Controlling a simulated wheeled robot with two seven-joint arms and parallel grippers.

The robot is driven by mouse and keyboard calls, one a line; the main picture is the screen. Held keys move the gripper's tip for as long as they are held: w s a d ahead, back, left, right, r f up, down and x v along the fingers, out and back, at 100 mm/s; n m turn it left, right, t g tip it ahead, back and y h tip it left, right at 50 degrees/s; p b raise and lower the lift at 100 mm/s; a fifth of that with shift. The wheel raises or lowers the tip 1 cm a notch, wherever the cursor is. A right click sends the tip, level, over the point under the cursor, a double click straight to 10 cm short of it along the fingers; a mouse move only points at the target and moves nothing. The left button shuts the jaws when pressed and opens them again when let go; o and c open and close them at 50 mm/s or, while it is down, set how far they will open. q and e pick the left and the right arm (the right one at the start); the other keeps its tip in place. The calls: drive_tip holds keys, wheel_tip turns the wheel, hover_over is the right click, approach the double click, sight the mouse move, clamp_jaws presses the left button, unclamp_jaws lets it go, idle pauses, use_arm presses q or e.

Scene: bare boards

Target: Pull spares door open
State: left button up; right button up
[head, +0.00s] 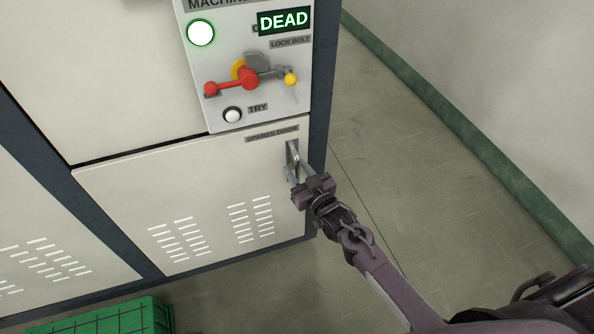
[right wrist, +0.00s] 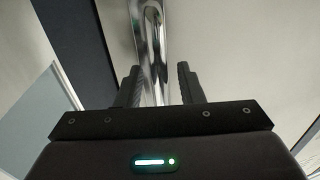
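The spares door (head: 200,190) is a cream panel low on the cabinet, with two groups of vent slots and a "SPARES DOOR" label. It looks closed or nearly flush with its frame. Its metal handle (head: 291,155) is upright near the right edge. My right gripper (head: 299,177) is at the handle. In the right wrist view the shiny handle bar (right wrist: 152,40) runs between the two dark fingers of this gripper (right wrist: 159,88). The fingers stand apart, with a gap seen beside the bar. My left gripper is not in view.
Above the door is a control panel (head: 225,60) with a lit lamp, a "DEAD" sign, a red lever, a yellow-knobbed lock bolt and a TRY button. A green crate (head: 120,318) stands on the floor at lower left. Bare floor (head: 370,150) lies between cabinet and wall.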

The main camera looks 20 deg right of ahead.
drive_tip(key=shift+w+a, duration=0.1)
drive_tip(key=shift+w, duration=0.2)
clamp_jaws()
drive_tip(key=shift+s, duration=0.1)
